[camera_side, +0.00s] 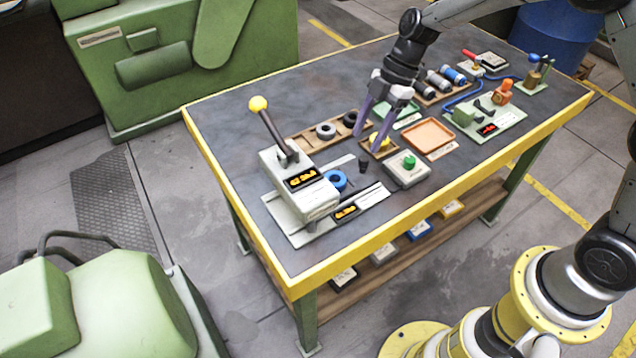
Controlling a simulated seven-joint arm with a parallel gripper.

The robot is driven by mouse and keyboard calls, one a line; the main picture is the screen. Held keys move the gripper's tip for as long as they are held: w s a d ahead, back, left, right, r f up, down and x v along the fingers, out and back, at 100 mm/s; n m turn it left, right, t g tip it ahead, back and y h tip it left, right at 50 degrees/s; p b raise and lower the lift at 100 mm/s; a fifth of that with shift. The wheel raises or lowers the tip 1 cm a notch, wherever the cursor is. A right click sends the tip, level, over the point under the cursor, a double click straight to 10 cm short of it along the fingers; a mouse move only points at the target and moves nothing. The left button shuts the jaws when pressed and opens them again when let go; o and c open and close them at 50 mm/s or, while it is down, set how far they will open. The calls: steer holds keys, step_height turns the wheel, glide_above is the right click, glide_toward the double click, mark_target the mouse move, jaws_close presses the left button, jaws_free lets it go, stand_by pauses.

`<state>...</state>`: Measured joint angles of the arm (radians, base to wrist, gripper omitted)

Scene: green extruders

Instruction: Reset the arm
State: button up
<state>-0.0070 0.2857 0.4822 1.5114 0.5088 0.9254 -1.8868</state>
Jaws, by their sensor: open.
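My gripper (369,131) is open, with its two purple fingers pointing down over the middle of the workbench (262,101). Its fingertips are close to a small wooden tray (378,153) that holds a yellow piece (379,140). I cannot tell whether the fingers touch the tray. Nothing shows held between them. A grey box with a green button (409,161) sits just to the right of the fingers.
A wooden rack with dark rings (326,131) lies left of the gripper, and a blue ring (335,180) is by the press. An orange tray (429,137), blue and grey cylinders (453,75) and a pale green board (487,118) are to the right. Green machines surround the bench.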

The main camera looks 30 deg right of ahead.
steer(key=s+d+r+m+t+h, duration=0.1)
steer(key=s+r+t, duration=0.1)
steer(key=s+r, duration=0.5)
steer(key=s+d+r+m+t, duration=0.1)
steer(key=s+d+r+t, duration=0.15)
steer(key=r, duration=0.85)
steer(key=s+d+f+m+h, duration=0.1)
steer(key=s+d+m, duration=0.1)
steer(key=s+m, duration=0.6)
steer(key=s+d+f+m+t+h, duration=0.1)
steer(key=s+d+f+m+h, duration=0.1)
steer(key=s+m, duration=0.6)
steer(key=shift+s+d+h, duration=0.3)
steer(key=shift+s+d, duration=0.4)
steer(key=shift+s, duration=0.35)
